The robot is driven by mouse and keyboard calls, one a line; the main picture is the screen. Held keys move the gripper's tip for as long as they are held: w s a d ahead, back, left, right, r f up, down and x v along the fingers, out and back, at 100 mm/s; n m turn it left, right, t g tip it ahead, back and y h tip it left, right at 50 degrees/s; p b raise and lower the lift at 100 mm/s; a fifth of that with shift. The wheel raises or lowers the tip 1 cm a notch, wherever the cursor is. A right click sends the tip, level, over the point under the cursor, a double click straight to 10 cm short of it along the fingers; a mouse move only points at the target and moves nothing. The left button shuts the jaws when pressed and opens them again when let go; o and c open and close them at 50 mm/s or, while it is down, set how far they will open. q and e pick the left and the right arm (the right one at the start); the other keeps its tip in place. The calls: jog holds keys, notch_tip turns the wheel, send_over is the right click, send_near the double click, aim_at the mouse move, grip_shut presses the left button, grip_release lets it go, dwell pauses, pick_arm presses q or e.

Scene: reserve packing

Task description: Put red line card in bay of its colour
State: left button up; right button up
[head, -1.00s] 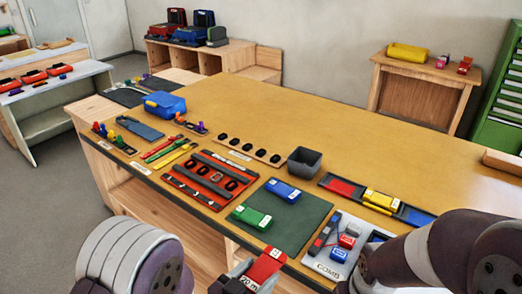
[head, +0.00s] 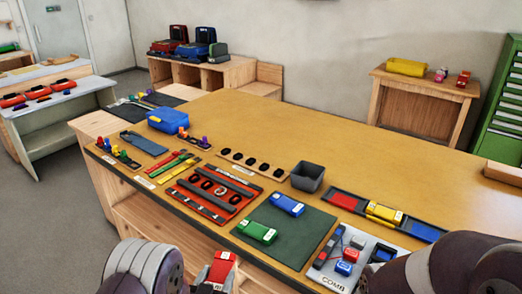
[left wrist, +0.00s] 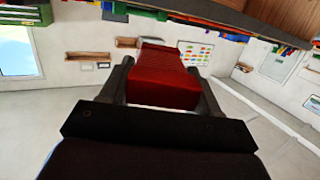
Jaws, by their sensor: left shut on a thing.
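The red line card (head: 221,267) is held in my left gripper (head: 214,284) at the bottom of the head view, in front of the table's near edge. In the left wrist view the red card (left wrist: 163,78) sits between the two dark fingers. A long dark rack on the table has a red bay (head: 343,201), a yellow card (head: 384,212) in its middle, and a blue bay (head: 421,231). The red bay shows no card. My right arm comes in at the lower right; its gripper does not show.
A green card (head: 257,232) and a blue card (head: 287,204) lie on a dark green mat (head: 300,233). A grey bin (head: 307,176) stands behind it. A pale tray (head: 330,277) with small blocks is at the front right. The table behind the rack is clear.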

pick_arm(q)
jog(key=s+a+f+n+y, duration=0.2)
jog(key=a+f+y, duration=0.1)
jog(key=a+f, duration=0.4)
jog(key=shift+a+f+t, duration=0.3)
jog(key=shift+a+f, duration=0.1)
jog(key=shift+f, duration=0.2)
